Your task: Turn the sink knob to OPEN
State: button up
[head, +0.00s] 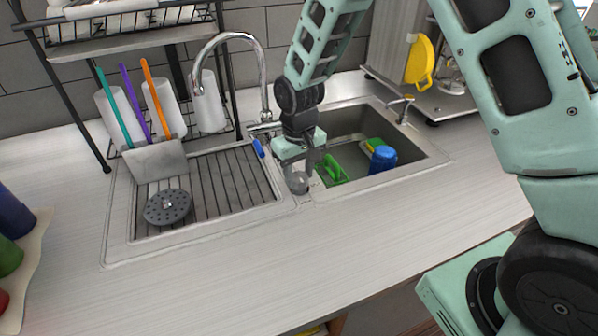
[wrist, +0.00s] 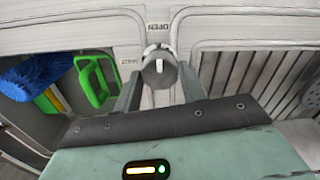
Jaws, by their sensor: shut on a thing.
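The sink knob (wrist: 157,72) is a small grey round knob on the strip between the two basins. In the wrist view it sits between the two fingers of my gripper (wrist: 158,92), which is shut on it. A short white mark on the knob's face runs roughly up and down the picture. The word OPEN (wrist: 158,27) is printed on the strip just above the knob. A second, small label (wrist: 130,62) lies to its left and is hard to read. In the head view my gripper (head: 298,170) points down over the knob (head: 298,184).
The curved faucet (head: 264,80) rises behind the knob. The right basin (head: 410,165) holds a green item (head: 332,168) and a blue item (head: 383,158). The left side has a ribbed drainboard (head: 235,180) with a grey strainer (head: 168,206).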

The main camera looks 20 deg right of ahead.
aim_at(299, 176)
dwell(0.3)
jog(key=o, duration=1)
jog(key=shift+r, duration=0.1)
notch_tip(299, 176, up, 17)
jog(key=b, duration=0.3)
jog(key=shift+r, duration=0.15)
